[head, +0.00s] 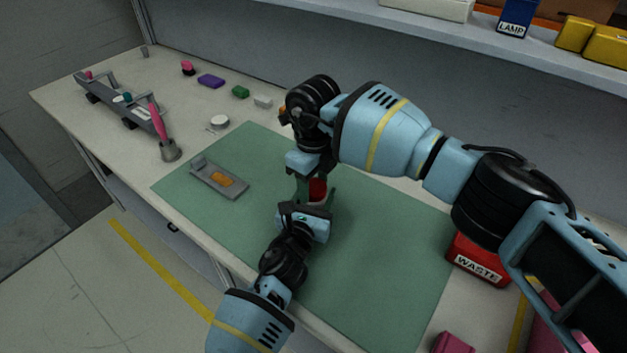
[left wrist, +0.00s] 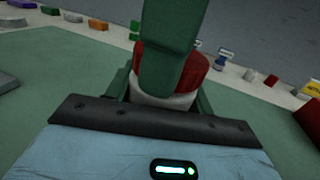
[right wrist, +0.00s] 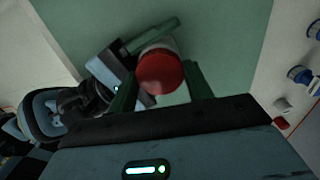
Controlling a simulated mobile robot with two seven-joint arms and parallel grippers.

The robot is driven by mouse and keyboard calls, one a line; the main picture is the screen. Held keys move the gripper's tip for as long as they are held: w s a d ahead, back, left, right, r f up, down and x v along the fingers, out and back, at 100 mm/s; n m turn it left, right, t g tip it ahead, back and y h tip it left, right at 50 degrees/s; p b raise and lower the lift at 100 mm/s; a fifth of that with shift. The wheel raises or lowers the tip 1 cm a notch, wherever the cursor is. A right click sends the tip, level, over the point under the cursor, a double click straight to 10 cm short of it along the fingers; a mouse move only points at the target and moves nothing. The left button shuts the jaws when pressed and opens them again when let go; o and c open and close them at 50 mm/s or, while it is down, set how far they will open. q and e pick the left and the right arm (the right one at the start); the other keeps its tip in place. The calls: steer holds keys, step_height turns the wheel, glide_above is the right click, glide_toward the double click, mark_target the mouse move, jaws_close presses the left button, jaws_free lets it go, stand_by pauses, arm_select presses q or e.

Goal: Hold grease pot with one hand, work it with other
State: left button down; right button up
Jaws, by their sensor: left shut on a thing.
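The grease pot has a white body and a red lid (head: 318,188). It stands upright at the middle of the green mat (head: 385,250). My left gripper (head: 317,203) is shut on its white body (left wrist: 165,98), with a finger on each side in the left wrist view. My right gripper (head: 311,180) points down from above, open. In the right wrist view its fingers (right wrist: 162,88) stand to either side of the red lid (right wrist: 160,73). One right finger hides part of the lid in the left wrist view. I cannot tell whether the right fingers touch the lid.
A grey tray (head: 233,190) with an orange piece lies left on the mat. A red WASTE bin (head: 478,262) stands right. A shelf (head: 480,36) runs above the back.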

steer(key=shift+c, duration=1.1)
steer(key=o, duration=1.1)
steer(key=shift+o, duration=0.2)
steer(key=shift+r, duration=0.15)
step_height(320, 180, up, 12)
arm_select(q)
steer(key=shift+c, duration=2.4)
jaws_free()
steer(key=shift+s, duration=0.1)
